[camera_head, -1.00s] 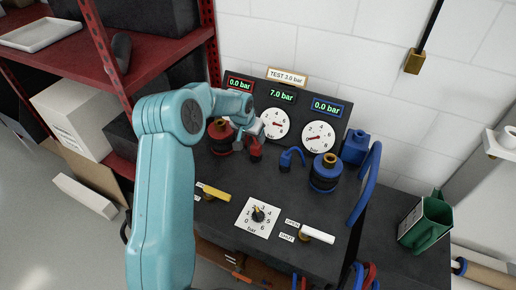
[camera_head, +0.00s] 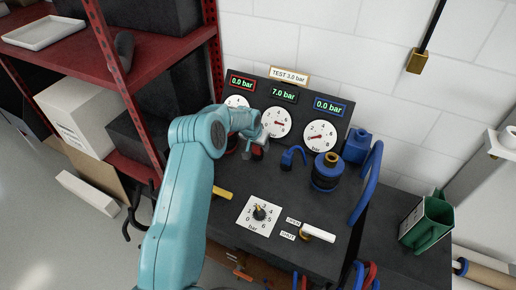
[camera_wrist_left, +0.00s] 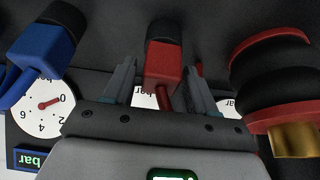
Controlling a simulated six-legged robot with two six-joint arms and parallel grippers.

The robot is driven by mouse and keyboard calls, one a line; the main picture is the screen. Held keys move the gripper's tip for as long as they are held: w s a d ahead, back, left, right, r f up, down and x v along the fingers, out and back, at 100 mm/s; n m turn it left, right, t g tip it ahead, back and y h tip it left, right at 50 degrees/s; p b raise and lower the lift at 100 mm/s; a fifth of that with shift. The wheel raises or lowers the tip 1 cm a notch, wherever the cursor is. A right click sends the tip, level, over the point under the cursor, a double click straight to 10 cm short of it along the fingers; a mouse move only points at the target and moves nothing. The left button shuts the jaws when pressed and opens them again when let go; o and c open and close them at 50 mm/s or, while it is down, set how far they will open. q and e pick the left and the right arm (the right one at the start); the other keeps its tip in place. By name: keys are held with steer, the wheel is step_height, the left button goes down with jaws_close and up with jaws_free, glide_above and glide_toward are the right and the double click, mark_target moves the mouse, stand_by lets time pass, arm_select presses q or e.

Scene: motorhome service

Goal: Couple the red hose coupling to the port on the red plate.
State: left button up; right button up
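The red hose coupling (camera_wrist_left: 163,66) is a red block with a black end and a short red hose. In the head view it shows as a small red piece (camera_head: 257,154), partly hidden by my left gripper (camera_head: 262,141). In the left wrist view, the fingers of my left gripper (camera_wrist_left: 160,88) are apart, one on each side of the coupling; a gap shows at the left finger. A black port with red rings and a brass end (camera_wrist_left: 292,140) stands at the right there. In the head view my arm mostly hides this port. My right gripper is not in view.
A blue port with a brass top (camera_head: 326,170) and a blue coupling (camera_head: 291,157) stand to the right. Gauges (camera_head: 276,122) line the panel behind. A dial (camera_head: 259,213), a yellow lever (camera_head: 221,193) and a white lever (camera_head: 318,231) are in front. A red shelf (camera_head: 150,68) stands at left.

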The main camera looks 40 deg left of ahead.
arm_select(q)
steer(key=c, duration=0.7)
steer(key=shift+r, duration=0.1)
steer(key=shift+c, duration=0.2)
step_height(320, 180, up, 20)
steer(key=shift+p, duration=0.45)
